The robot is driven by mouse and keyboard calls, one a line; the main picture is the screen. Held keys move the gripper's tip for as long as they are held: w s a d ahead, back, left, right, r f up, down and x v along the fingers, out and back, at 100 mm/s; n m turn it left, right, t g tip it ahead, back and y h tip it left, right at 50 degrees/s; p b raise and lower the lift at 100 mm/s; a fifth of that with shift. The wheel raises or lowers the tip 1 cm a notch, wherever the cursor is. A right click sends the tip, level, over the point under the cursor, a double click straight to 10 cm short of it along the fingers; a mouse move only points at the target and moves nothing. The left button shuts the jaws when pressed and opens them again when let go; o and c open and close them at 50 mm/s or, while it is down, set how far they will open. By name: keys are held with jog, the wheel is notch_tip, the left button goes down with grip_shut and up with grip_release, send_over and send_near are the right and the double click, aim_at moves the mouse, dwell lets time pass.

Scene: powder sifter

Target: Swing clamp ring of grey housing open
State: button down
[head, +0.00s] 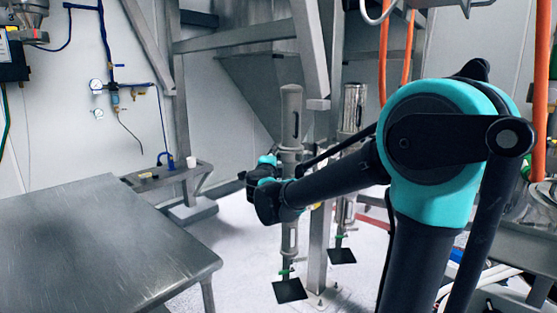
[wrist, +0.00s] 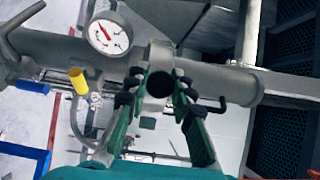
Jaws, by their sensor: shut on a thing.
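The grey housing (head: 291,110) is a tall upright tube in the head view, left of a shinier steel one. In the wrist view the grey housing (wrist: 220,82) runs across the picture. A light clamp ring (wrist: 160,55) wraps around it, with a dark round end between my fingertips. My gripper (wrist: 159,86) has its green, black-tipped fingers on either side of the ring and is shut on it. In the head view my arm's end hides the ring and most of the gripper. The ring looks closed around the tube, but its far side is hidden.
A steel table (head: 110,240) fills the lower left. The steel housing (head: 353,110) stands close behind the grey one, beside a frame post (head: 320,220). In the wrist view a pressure gauge (wrist: 109,33) and a yellow-capped handle (wrist: 78,80) sit left of the ring.

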jog(key=shift+w+a+m+g+h, duration=0.25)
jog(key=shift+a+m+g+h, duration=0.2)
jog(key=shift+a+m+h, duration=0.5)
jog(key=shift+w+a+m+g+h, duration=0.2)
jog(key=shift+a+m+g+h, duration=0.3)
jog(key=shift+h, duration=0.75)
jog(key=shift+w+a+m+g+h, duration=0.25)
jog(key=shift+a+m+g+h, duration=0.1)
jog(key=shift+a+m+h, duration=0.65)
jog(key=shift+h, duration=0.3)
jog(key=c, duration=1.3)
grip_release()
jog(key=shift+w+d, duration=0.1)
jog(key=v, duration=1.2)
jog(key=shift+r, duration=0.1)
jog(key=shift+w+r, duration=0.1)
jog(key=shift+w, duration=0.05)
